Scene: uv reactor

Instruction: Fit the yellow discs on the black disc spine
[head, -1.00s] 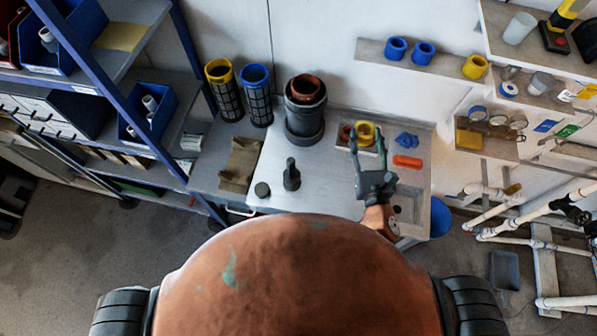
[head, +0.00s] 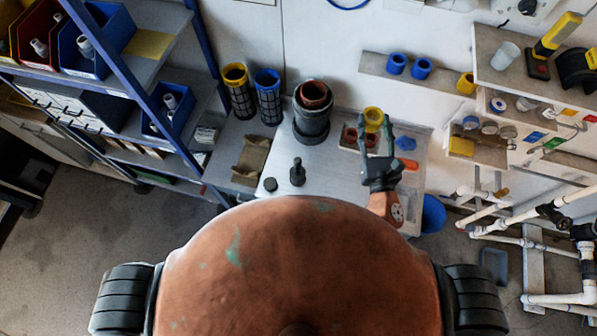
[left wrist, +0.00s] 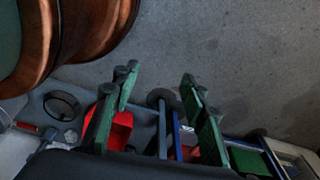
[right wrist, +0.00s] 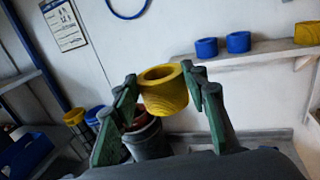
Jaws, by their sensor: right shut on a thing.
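A yellow disc (head: 373,114), a thick ring, is held between the fingertips of my right gripper (head: 377,130), raised above the worktable. In the right wrist view the same disc (right wrist: 163,90) sits upright between both fingers, its hole facing up. The black disc spine (head: 297,173), a short dark post on a wider foot, stands on the table left of my right gripper and apart from it. Another yellow ring (head: 466,85) rests on the wall shelf. My left gripper (left wrist: 160,95) is open and empty over the floor side and is not in the head view.
A small tray (head: 344,139) with red pieces lies below the held disc. A dark pot (head: 311,125) stands at the table's back, beside yellow and blue mesh cylinders (head: 239,92). A low black puck (head: 270,185) is left of the spine. Two blue rings (head: 421,68) are on the shelf.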

